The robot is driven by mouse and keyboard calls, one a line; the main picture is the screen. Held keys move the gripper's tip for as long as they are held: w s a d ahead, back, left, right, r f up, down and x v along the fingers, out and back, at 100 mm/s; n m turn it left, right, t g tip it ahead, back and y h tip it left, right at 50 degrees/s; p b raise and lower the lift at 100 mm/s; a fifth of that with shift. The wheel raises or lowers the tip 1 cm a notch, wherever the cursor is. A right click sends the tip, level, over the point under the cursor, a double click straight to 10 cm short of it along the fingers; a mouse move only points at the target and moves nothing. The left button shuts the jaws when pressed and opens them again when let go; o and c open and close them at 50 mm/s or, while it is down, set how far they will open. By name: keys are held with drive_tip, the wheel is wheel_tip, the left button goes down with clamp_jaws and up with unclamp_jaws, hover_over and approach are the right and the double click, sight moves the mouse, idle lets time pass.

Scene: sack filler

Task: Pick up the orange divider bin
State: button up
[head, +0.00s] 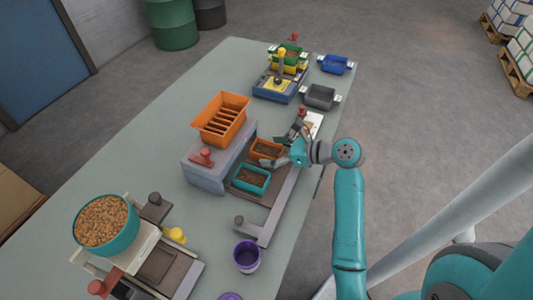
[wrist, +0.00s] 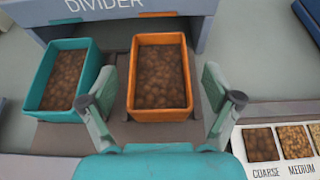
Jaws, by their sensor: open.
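The orange divider bin (wrist: 160,113) is a small open box full of brown grain. It stands upright on the brown tray of the grey divider station, and also shows in the head view (head: 267,157), partly covered by my gripper. My gripper (wrist: 155,115) is open, with one finger on each side of the bin's near part in the wrist view. The left finger is between the orange bin and the teal bin (wrist: 66,80). I cannot tell whether either finger touches the orange bin. The teal bin, also full of grain, stands beside it in the head view (head: 250,187).
The grey divider body (head: 212,165) with an orange slotted hopper (head: 221,119) stands behind the bins. A sample card (wrist: 285,148) lies close on the right. A purple cup (head: 247,256) and a grain bucket (head: 106,225) are nearer. Blue (head: 335,65) and grey (head: 319,97) bins are farther off.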

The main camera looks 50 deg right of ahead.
drive_tip(key=shift+x, duration=0.9)
drive_tip(key=c, duration=1.2)
wheel_tip(320, 180, up, 18)
